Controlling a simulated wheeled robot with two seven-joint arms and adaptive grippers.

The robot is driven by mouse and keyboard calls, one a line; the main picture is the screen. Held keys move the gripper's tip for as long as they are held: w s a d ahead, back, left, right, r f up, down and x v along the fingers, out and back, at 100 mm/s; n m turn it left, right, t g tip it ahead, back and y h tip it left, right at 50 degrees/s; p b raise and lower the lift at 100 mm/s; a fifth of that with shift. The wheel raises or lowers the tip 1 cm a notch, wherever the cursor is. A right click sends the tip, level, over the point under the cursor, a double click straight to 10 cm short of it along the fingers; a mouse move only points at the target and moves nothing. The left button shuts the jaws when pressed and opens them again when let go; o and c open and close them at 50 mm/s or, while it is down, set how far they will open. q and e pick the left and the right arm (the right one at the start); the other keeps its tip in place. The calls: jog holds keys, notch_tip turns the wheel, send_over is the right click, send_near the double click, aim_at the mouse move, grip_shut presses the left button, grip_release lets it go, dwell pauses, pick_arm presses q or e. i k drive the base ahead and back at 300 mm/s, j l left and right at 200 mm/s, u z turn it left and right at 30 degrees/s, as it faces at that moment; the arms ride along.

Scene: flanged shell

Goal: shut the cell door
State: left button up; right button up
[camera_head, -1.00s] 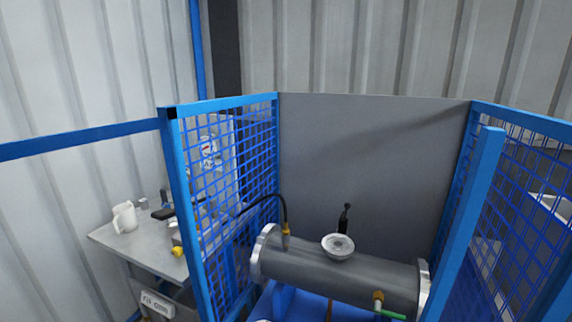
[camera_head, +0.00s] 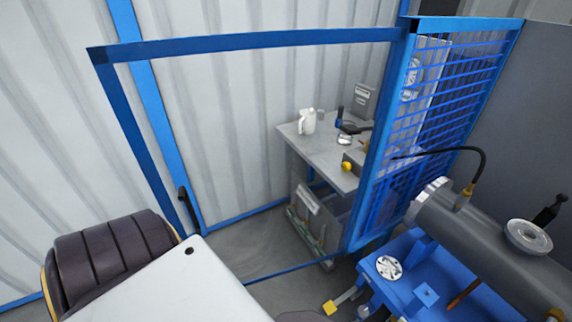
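The cell door (camera_head: 250,41) is a blue frame with see-through infill. It stands open, swung out to the left from the blue post beside the mesh panel. Its free upright (camera_head: 138,140) is at the left of the view, and a black handle (camera_head: 187,208) shows low near that upright. Neither of my grippers is in view.
A blue mesh panel (camera_head: 445,100) stands at the right. The grey flanged shell (camera_head: 478,232) lies on a blue support (camera_head: 405,275) inside the cell. Beyond the door, a grey bench (camera_head: 328,160) carries a white jug (camera_head: 307,121) and tools. Corrugated walls stand behind.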

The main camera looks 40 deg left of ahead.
aim_at(102, 58)
jog(key=k+j+z, duration=0.15)
jog(key=j, duration=0.3)
jog(key=k+j+z, duration=0.15)
jog(key=j, duration=0.25)
jog(key=k+j+z, duration=0.15)
jog(key=j, duration=0.25)
jog(key=k+j+z, duration=0.15)
jog(key=j, duration=0.2)
jog(key=k+j+z, duration=0.15)
jog(key=j, duration=0.2)
jog(key=j+z, duration=0.1)
jog(key=j, duration=0.25)
jog(key=k+j+z, duration=0.15)
jog(key=j, duration=0.2)
jog(key=k+j+z, duration=0.15)
jog(key=j, duration=0.2)
jog(key=j+z, duration=0.15)
jog(key=j, duration=0.2)
jog(key=k+j+z, duration=0.1)
jog(key=j+z, duration=0.2)
jog(key=j, duration=0.5)
